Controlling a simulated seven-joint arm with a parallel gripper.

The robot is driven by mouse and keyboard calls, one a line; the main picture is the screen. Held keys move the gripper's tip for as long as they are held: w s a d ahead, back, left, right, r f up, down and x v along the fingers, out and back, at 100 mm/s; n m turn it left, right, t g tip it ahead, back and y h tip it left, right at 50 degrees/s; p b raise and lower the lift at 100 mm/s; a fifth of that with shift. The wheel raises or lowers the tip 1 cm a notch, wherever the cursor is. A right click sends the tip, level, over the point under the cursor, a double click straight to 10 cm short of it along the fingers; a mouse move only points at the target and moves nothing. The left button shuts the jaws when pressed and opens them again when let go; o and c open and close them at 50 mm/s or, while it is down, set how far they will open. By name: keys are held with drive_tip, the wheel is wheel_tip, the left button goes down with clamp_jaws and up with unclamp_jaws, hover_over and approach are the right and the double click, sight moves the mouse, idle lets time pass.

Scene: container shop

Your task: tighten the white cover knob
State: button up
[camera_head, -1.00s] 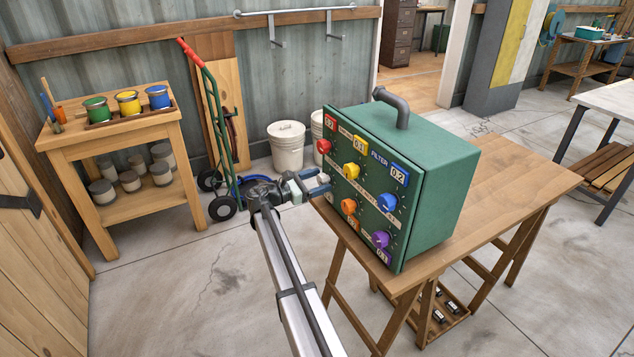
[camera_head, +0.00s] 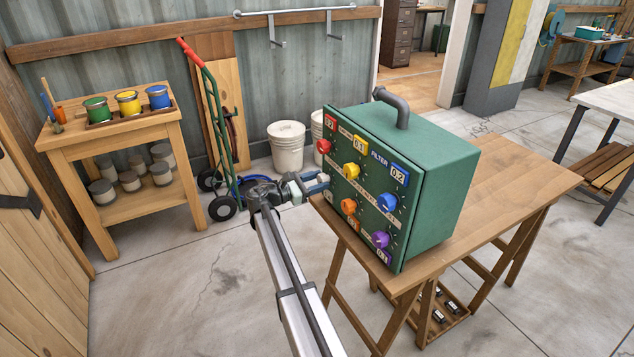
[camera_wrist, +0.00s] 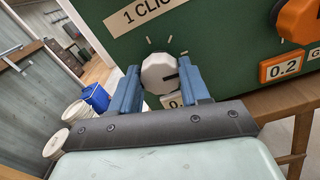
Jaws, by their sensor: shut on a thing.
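The green box (camera_head: 440,185) stands upright on a wooden table (camera_head: 500,200). A label under the knob is partly covered by the gripper.
Red (camera_head: 323,146), yellow (camera_head: 351,171), blue (camera_head: 388,202), orange (camera_head: 348,206) and purple (camera_head: 381,240) knobs share the panel. An orange knob (camera_wrist: 299,20) is close at right in the wrist view. White buckets (camera_head: 286,147) and a hand truck (camera_head: 212,130) stand behind my arm.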

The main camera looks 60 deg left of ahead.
drive_tip(key=m, duration=0.8)
drive_tip(key=shift+f+m, duration=0.1)
drive_tip(key=shift+m, duration=0.2)
drive_tip(key=m, duration=0.4)
drive_tip(key=shift+d, duration=0.1)
drive_tip(key=shift+f+m, duration=0.1)
drive_tip(key=shift+m, duration=2.3)
drive_tip(key=o, duration=1.1)
drive_tip(key=shift+c, duration=0.2)
drive_tip(key=s, duration=1.3)
drive_tip(key=shift+s, duration=0.4)
